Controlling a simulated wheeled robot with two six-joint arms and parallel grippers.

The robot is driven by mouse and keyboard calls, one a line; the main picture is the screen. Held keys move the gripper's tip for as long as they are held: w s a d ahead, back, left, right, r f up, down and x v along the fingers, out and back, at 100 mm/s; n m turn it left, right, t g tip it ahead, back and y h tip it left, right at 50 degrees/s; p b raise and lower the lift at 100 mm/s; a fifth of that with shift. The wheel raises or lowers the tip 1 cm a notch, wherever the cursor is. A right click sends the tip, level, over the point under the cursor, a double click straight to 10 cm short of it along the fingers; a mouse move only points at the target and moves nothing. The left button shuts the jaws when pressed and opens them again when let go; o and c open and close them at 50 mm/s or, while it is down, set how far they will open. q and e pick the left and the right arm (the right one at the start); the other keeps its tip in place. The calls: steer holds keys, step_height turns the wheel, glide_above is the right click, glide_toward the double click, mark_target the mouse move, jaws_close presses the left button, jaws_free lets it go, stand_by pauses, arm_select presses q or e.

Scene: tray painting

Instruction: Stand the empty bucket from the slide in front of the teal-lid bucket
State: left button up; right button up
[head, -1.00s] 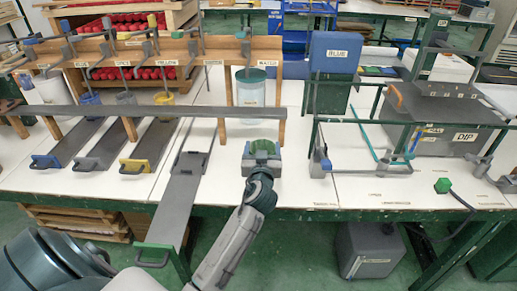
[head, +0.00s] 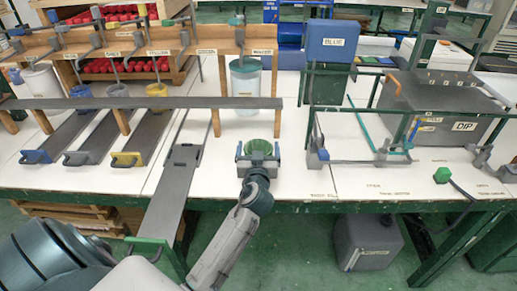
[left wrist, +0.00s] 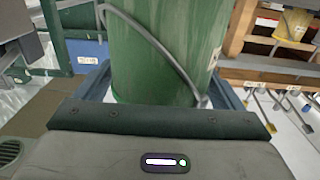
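The green bucket (head: 260,147) is upright in my left gripper (head: 258,152), with its open top facing up in the head view. In the left wrist view the green bucket (left wrist: 165,45) fills the space between my left gripper's fingers (left wrist: 165,88), and its wire handle hangs across its side. I cannot tell whether its base touches the table. The teal-lid bucket (head: 245,92), pale and translucent, stands farther back behind the wooden beam. The grey slide (head: 168,200) with a green handle is left of my gripper and empty. My right gripper is not in view.
A long grey beam on wooden posts (head: 216,122) runs between my gripper and the teal-lid bucket. A green frame (head: 313,140) and grey dip tank (head: 445,95) stand to the right. Blue, grey and yellow-handled slides (head: 130,158) lie left. White table between gripper and frame is clear.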

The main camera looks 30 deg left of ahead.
arm_select(q)
steer(key=shift+r, duration=0.1)
steer(key=shift+s+d, duration=0.15)
steer(key=shift+s, duration=0.05)
steer(key=b+v, duration=0.2)
steer(key=v, duration=0.9)
steer(key=shift+s+d, duration=0.2)
steer(key=shift+s, duration=0.05)
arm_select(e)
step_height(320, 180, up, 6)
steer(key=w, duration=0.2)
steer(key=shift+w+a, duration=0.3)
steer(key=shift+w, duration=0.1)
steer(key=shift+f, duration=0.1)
